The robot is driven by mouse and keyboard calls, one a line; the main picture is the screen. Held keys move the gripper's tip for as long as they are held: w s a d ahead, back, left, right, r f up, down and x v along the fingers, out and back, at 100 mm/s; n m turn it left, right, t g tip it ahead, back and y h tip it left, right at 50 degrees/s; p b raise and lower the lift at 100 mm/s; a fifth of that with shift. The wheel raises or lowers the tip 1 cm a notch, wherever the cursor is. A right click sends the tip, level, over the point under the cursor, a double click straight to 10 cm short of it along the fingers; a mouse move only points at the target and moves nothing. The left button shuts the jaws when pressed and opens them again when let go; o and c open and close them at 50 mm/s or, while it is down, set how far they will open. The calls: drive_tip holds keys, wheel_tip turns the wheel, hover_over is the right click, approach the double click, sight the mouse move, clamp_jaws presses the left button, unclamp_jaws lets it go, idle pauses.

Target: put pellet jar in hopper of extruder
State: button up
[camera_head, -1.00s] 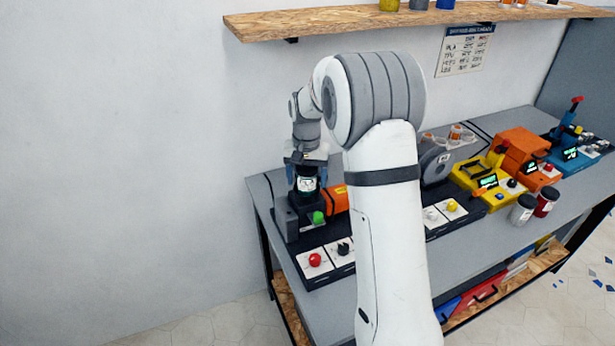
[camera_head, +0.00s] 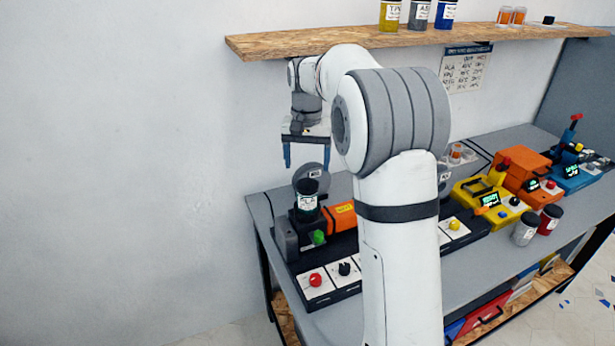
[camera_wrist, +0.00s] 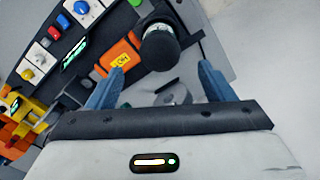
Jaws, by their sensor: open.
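The pellet jar (camera_head: 307,200), dark-lidded with a white label, stands upright on the hopper position of the extruder (camera_head: 290,237), above a green part. The extruder has an orange barrel (camera_head: 341,216) and a dark base. In the wrist view the jar's dark lid (camera_wrist: 160,50) shows beyond the fingertips, beside the orange barrel (camera_wrist: 119,57). My gripper (camera_head: 304,166) is open and empty, above the jar and clear of it. Its two blue fingers also show in the wrist view (camera_wrist: 160,78). The jar hides the hopper's opening.
A control panel (camera_head: 330,280) with red and black knobs lies in front. A grey spool (camera_head: 312,178) stands behind the jar. Yellow, orange and blue machines and two jars (camera_head: 525,229) stand to the right. A wooden shelf (camera_head: 330,42) overhangs near my arm.

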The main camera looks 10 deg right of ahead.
drive_tip(key=shift+r, duration=0.35)
drive_tip(key=s+r+n+t, duration=0.1)
drive_tip(key=s+r, duration=0.1)
drive_tip(key=s, duration=0.6)
drive_tip(key=s+r+n+t, duration=0.1)
drive_tip(key=s+r, duration=0.1)
drive_tip(key=s, duration=0.6)
drive_tip(key=s+f+n, duration=0.1)
drive_tip(key=s+f, duration=0.2)
drive_tip(key=s, duration=0.5)
drive_tip(key=s+f+n+t, duration=0.1)
drive_tip(key=s+f, duration=0.2)
drive_tip(key=s, duration=0.5)
drive_tip(key=shift+f, duration=0.2)
drive_tip(key=shift+s, duration=0.15)
drive_tip(key=shift+c, duration=0.4)
